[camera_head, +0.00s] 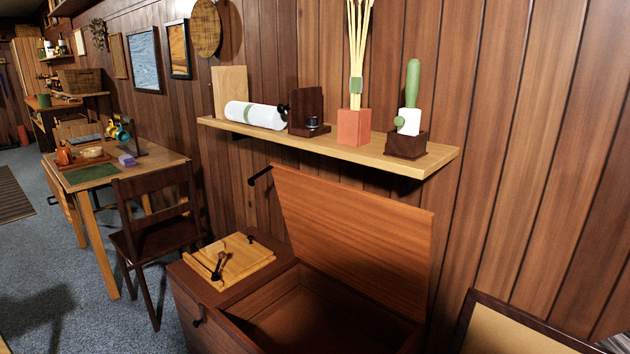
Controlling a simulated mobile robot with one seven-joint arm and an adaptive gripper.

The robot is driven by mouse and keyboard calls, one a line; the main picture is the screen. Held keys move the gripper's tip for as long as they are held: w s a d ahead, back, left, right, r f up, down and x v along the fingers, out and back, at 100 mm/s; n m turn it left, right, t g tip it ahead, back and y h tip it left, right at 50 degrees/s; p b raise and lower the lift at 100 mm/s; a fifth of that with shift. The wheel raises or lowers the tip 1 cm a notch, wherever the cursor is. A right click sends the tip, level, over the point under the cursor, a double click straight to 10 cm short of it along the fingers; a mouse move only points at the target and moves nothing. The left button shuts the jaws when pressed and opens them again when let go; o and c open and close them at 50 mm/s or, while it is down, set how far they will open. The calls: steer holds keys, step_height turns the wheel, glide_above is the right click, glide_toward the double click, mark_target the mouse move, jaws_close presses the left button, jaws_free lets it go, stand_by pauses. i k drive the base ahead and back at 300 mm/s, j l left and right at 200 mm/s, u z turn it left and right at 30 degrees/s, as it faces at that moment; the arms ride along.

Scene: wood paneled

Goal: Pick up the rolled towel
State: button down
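A white roll with a green band around its middle, which looks like the rolled towel (255,115), lies on its side on the wooden wall shelf (390,160), toward the shelf's left end. Its right end is close to a small black object and a dark wooden block (306,108). A light wooden board (230,90) stands behind its left end. My gripper is not in view.
A reddish-orange pot with tall sticks (353,126) and a potted cactus (408,122) stand farther right on the shelf. Below is a chest (200,322) with its lid (355,230) raised. A dark chair (158,235) and a desk (155,165) are at left. Carpet is open at lower left.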

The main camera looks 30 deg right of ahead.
mark_target(266, 117)
steer(key=i+j, duration=0.2)
steer(key=i, duration=0.35)
steer(key=i+j+z, duration=0.1)
steer(key=i, duration=0.4)
steer(key=i+j+z, duration=0.1)
steer(key=i+j, duration=0.2)
steer(key=i, duration=0.25)
steer(key=i+j, duration=0.3)
steer(key=i, duration=0.65)
